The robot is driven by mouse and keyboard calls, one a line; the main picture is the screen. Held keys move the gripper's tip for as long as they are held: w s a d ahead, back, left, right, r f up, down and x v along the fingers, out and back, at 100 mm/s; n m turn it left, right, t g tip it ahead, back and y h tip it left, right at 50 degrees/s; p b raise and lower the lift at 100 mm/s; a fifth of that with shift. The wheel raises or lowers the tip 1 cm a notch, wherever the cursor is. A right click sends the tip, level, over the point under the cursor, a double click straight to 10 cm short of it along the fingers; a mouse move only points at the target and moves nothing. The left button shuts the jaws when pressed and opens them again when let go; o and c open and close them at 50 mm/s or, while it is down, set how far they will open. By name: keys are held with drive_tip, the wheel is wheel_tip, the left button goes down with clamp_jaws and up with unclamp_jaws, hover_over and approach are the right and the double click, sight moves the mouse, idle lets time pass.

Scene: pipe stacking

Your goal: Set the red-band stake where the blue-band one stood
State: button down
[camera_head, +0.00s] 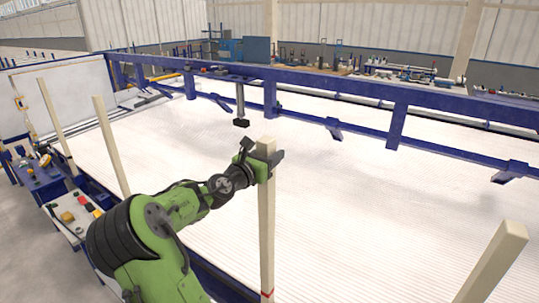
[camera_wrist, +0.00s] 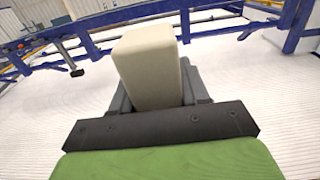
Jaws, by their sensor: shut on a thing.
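The red-band stake (camera_head: 266,225) is a tall pale square post, upright in the head view, with a red band low down near the bottom edge. My gripper (camera_head: 266,165) is shut on it near its top. In the wrist view the stake's top end (camera_wrist: 150,65) stands between the dark jaws of my gripper (camera_wrist: 155,95). The stake's lower end is out of view. No blue-band stake can be made out.
Other pale stakes stand at the left (camera_head: 111,145), far left (camera_head: 55,125) and lower right (camera_head: 495,262). A blue frame (camera_head: 330,92) crosses behind the white ribbed bed (camera_head: 390,200). A small table with coloured items (camera_head: 75,215) is at left.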

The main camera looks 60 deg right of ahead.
wheel_tip(320, 180, down, 2)
drive_tip(key=shift+f+b, duration=0.1)
drive_tip(key=shift+b, duration=0.5)
drive_tip(key=shift+c, duration=2.4)
unclamp_jaws()
drive_tip(key=w+a, duration=0.2)
drive_tip(key=a, duration=1.3)
drive_tip(key=shift+w+a, duration=0.2)
drive_tip(key=shift+a, duration=0.15)
